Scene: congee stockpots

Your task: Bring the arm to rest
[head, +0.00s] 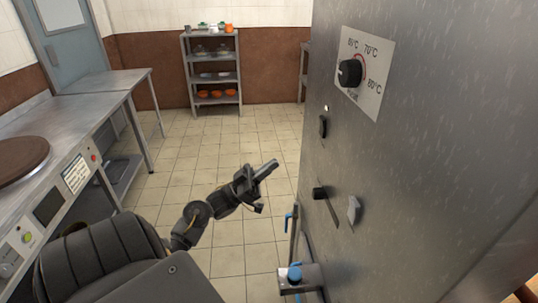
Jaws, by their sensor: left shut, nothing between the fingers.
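My left gripper (266,170) is in the middle of the head view, on the end of my dark left arm (196,213). Its fingers are together with nothing between them. It points to the upper right and hangs over the tiled floor, apart from the steel cabinet on the right. My right gripper does not show.
A tall steel cabinet (440,150) fills the right side, with a temperature knob (350,73), small switches and a blue-handled tap (294,273). A steel counter (62,115) with controls runs along the left. A shelf rack (212,72) stands at the back. The tiled floor (200,135) between is clear.

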